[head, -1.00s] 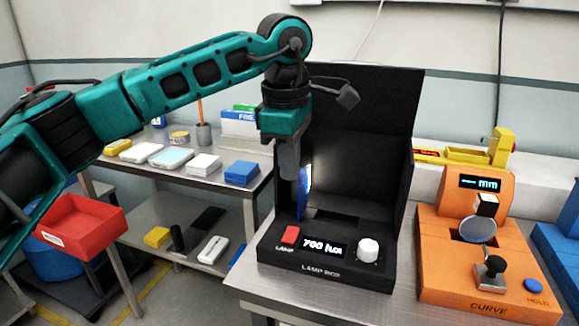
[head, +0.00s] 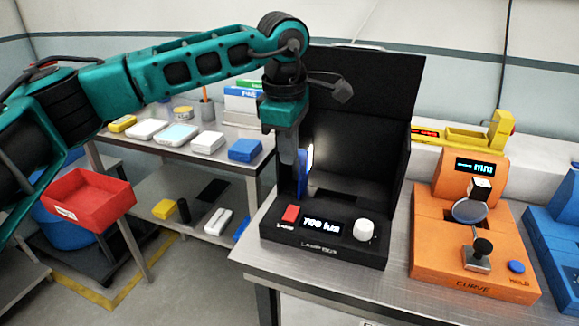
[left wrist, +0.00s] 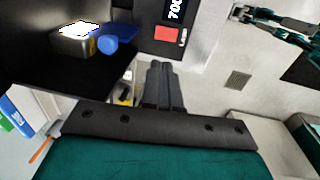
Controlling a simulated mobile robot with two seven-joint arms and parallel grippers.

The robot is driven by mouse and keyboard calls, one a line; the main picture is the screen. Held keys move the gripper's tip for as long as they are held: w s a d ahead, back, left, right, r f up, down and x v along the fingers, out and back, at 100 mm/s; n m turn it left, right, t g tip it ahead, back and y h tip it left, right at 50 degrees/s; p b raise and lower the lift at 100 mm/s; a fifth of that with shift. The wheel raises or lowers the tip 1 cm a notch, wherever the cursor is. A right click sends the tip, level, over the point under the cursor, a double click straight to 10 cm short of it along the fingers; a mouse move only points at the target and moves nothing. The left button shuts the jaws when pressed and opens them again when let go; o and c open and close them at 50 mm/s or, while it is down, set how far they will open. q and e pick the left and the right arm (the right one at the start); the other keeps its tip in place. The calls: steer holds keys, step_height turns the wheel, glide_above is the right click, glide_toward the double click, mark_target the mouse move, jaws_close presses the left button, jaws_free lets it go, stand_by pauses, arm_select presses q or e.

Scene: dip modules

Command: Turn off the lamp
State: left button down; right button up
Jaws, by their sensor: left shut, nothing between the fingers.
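The black lamp box (head: 318,257) stands on the metal table, with a tall dark hood behind its front panel. Its red lamp switch (head: 290,214) is at the left of the panel, beside a display reading about 700 lux and a white knob (head: 364,230). A bright lit strip (head: 309,158) shows inside the hood. My left gripper (head: 300,194) points down, shut and empty, above and behind the red switch, apart from it as far as I can tell. In the left wrist view, the red switch (left wrist: 166,34) lies just beyond the fingertips (left wrist: 160,66). My right gripper is out of view.
An orange curve device (head: 475,262) stands to the right on the same table, with a yellow device (head: 460,138) behind it. A side table (head: 190,160) at the left holds several small boxes. A red bin (head: 88,198) stands at the far left.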

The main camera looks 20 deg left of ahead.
mark_target(291, 210)
arm_select(q)
steer(key=f, duration=0.4)
steer(key=w+f, duration=0.1)
steer(key=f, duration=0.7)
steer(key=shift+w+f+p, duration=0.3)
steer(key=shift+p, duration=0.1)
steer(key=shift+f, duration=0.1)
steer(key=shift+w+f+b, duration=0.1)
steer(key=shift+f+b, duration=0.25)
steer(key=shift+b, duration=0.25)
steer(key=shift+r, duration=0.2)
steer(key=shift+s+p, duration=0.3)
